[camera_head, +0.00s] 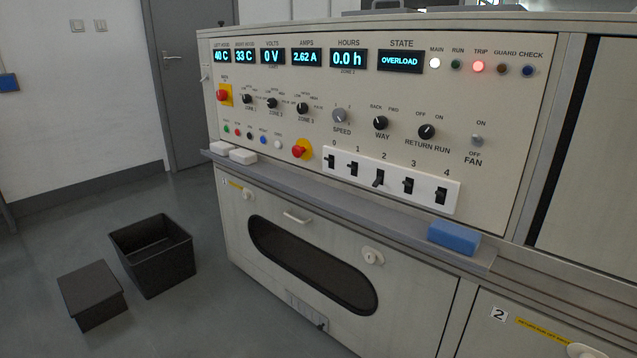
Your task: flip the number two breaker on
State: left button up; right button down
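The number two breaker (378,179) is a black toggle in the middle of a white strip (425,191) on the panel front, under the label 2. Its lever sticks out and points lower than those of its neighbours, breaker 1 (353,168) and breaker 3 (408,185). Breaker 0 (331,161) and breaker 4 (440,196) sit at the strip's ends. The state display (400,61) reads OVERLOAD and the trip lamp (478,67) glows red. Neither gripper is in view.
A grey ledge (300,183) runs below the strip, with a blue block (454,238) at its right and white blocks (242,156) at its left. Red buttons (299,151) and knobs (427,132) sit nearby. A black bin (165,267) and dark box (92,293) stand on the floor.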

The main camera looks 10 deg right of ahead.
aim_at(377, 180)
jog(key=i+j, duration=0.15)
jog(key=j, duration=0.15)
jog(key=i+j+z, duration=0.1)
jog(key=j, duration=0.25)
jog(key=i+j, duration=0.4)
jog(key=j, duration=0.25)
jog(key=z, duration=0.05)
